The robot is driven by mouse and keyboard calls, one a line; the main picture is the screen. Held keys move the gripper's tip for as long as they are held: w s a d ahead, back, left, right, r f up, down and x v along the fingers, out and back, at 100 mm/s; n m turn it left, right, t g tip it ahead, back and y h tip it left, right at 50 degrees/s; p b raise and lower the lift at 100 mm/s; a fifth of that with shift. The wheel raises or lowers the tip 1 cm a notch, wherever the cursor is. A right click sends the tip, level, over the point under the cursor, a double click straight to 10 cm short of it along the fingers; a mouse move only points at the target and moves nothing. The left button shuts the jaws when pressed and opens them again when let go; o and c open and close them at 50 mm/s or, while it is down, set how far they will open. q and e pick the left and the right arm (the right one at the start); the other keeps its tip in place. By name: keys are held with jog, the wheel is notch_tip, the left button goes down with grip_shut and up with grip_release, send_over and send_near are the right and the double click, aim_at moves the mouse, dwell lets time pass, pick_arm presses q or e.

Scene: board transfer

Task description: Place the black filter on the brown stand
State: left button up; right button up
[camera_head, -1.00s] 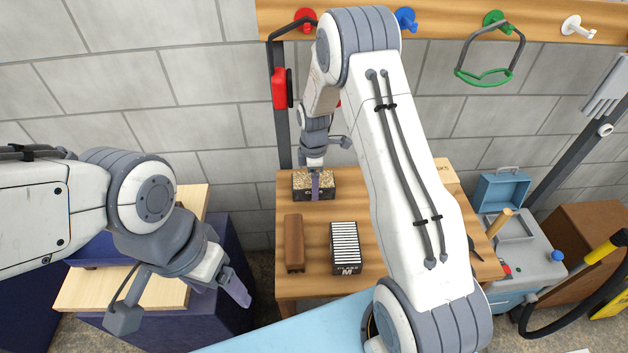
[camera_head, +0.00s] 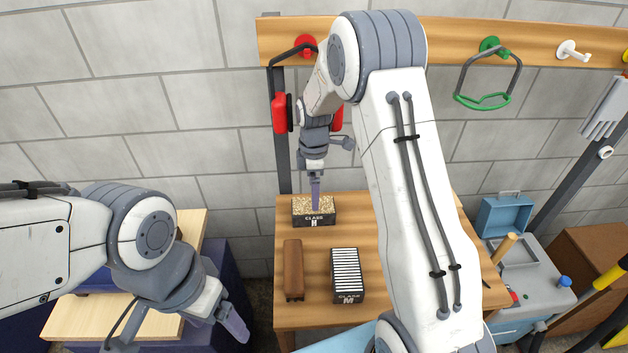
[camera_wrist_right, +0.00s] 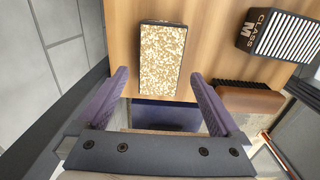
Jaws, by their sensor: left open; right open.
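Two black boxes stand on the wooden table. One (camera_head: 328,219) has a speckled gold top and a "CLASS" label, and it also shows in the right wrist view (camera_wrist_right: 160,60). The other (camera_head: 347,277) has white pleats and reads "CLASS M"; it lies at upper right in the right wrist view (camera_wrist_right: 262,30). A brown block (camera_head: 293,268) with a dark bristly edge (camera_wrist_right: 248,100) lies left of the pleated box. I cannot tell a stand for sure. My right gripper (camera_head: 315,196) is open above the speckled box, seen between and beyond its fingers (camera_wrist_right: 160,85). My left gripper (camera_head: 235,322) is open, left of the table.
A pale wooden top (camera_head: 75,318) on a dark blue base is at left. A blue toolbox (camera_head: 503,215) sits on a grey-blue cart at right. A rail with coloured hooks (camera_head: 470,30) runs along the wall. My right arm hides the table's right part.

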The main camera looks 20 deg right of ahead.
notch_tip(320, 180, up, 5)
jog(key=s+a+r+m, duration=0.2)
jog(key=s+a+r, duration=0.3)
jog(key=s+a, duration=0.4)
jog(key=s+a+m, duration=0.2)
jog(key=s+a, duration=0.1)
jog(key=s, duration=0.8)
jog(key=s+a+r+m+y, duration=0.1)
jog(key=s+a+m, duration=0.2)
jog(key=s, duration=0.8)
jog(key=shift+s+a+m+b, duration=0.2)
jog(key=shift+a+m+b, duration=0.1)
jog(key=shift+a, duration=0.4)
